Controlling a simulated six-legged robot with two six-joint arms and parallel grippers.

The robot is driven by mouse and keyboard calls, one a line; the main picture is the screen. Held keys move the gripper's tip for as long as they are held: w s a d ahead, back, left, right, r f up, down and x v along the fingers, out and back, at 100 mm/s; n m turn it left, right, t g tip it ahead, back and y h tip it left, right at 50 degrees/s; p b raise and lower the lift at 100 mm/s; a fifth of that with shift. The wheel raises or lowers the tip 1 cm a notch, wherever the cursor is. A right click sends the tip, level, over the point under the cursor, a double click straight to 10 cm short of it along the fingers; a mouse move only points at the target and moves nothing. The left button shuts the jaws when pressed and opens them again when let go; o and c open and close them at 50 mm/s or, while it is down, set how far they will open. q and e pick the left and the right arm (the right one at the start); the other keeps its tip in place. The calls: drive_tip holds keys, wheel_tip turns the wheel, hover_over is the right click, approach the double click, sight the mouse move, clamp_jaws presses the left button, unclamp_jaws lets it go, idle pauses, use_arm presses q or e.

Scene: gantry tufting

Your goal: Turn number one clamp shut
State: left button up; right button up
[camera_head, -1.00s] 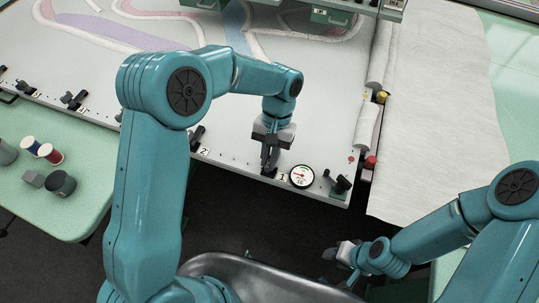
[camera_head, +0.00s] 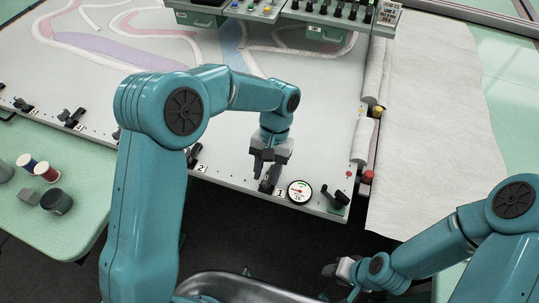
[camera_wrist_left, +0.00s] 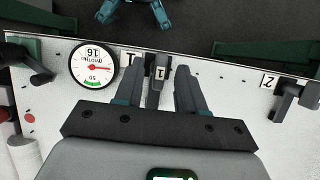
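The number one clamp, a dark lever with a "1" label, stands at the frame's front edge. It shows just below my left gripper (camera_head: 265,170) in the head view and between its fingers in the left wrist view, where the clamp (camera_wrist_left: 157,72) has a finger on each side. The left gripper (camera_wrist_left: 158,85) is open, with gaps visible beside the clamp. A "1" plate (camera_head: 280,194) sits right of the clamp. I cannot tell the exact lever angle. My right gripper (camera_head: 345,268) is low at the lower right, away from the clamp; its fingers are unclear.
A round dial gauge (camera_head: 299,192) stands close to the right of the clamp, with another dark clamp (camera_head: 336,196) beyond it. The number two clamp (camera_head: 194,155) is to the left. A green side table (camera_head: 85,220) holds spools and a dark cup.

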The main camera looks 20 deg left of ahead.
use_arm(q)
drive_tip(key=v, duration=1.5)
drive_tip(key=shift+r, duration=0.35)
drive_tip(key=shift+w, duration=0.15)
